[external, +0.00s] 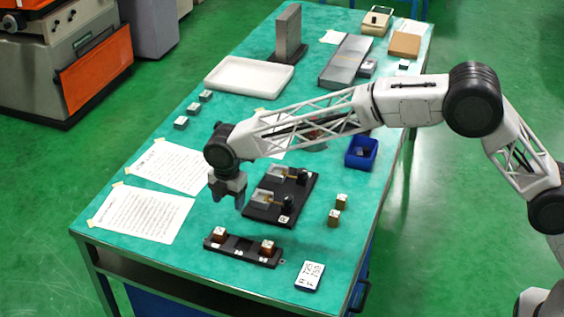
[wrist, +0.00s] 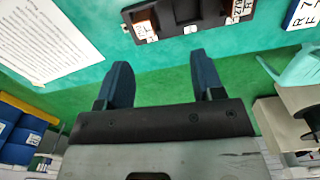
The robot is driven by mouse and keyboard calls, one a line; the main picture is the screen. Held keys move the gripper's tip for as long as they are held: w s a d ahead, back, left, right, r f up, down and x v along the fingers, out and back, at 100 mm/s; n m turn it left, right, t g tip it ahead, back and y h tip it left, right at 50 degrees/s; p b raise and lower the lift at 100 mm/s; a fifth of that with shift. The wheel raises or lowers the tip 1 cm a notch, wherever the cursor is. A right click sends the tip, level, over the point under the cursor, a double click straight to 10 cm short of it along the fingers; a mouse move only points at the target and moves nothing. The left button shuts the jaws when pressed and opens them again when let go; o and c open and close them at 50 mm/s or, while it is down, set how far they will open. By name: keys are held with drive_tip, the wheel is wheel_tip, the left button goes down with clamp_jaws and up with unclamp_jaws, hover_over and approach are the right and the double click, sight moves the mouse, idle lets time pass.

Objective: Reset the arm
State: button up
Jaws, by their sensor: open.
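My gripper (external: 229,196) hangs above the green table, just left of the black fixture plate (external: 281,197) in the external view. In the wrist view my gripper (wrist: 163,82) has its two dark fingers spread apart with nothing between them. The black holder (external: 242,248) lies near the table's front edge with two copper-coloured blocks seated in it, one toward each end. The same holder shows at the top of the wrist view (wrist: 187,12), beyond the fingertips and apart from them.
Paper sheets (external: 141,217) lie taped at left. Two small brass-coloured blocks (external: 335,215), a label card (external: 310,276) and a blue bin (external: 361,153) stand at right. A white tray (external: 249,77) and an upright grey plate (external: 288,33) are farther back. Bare table lies around the holder.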

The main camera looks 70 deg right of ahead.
drive_tip(key=s+d+r+m, duration=0.25)
drive_tip(key=s+r, duration=0.45)
drive_tip(key=s, duration=0.5)
drive_tip(key=s+d+r+m+t, duration=0.1)
drive_tip(key=s+r+m, duration=0.2)
drive_tip(key=s+r, duration=0.75)
drive_tip(key=s+d+r+m, duration=0.25)
drive_tip(key=s+r, duration=0.25)
drive_tip(key=s, duration=1)
drive_tip(key=s+f+m, duration=0.2)
drive_tip(key=s+m, duration=0.1)
drive_tip(key=s, duration=0.9)
drive_tip(key=s+d+f+m+t, duration=0.1)
drive_tip(key=s+f+m, duration=0.1)
drive_tip(key=s, duration=1.1)
drive_tip(key=s+f+m, duration=0.2)
drive_tip(key=s+m, duration=0.2)
drive_tip(key=s, duration=0.9)
drive_tip(key=shift+d+f, duration=0.15)
drive_tip(key=shift+d, duration=0.2)
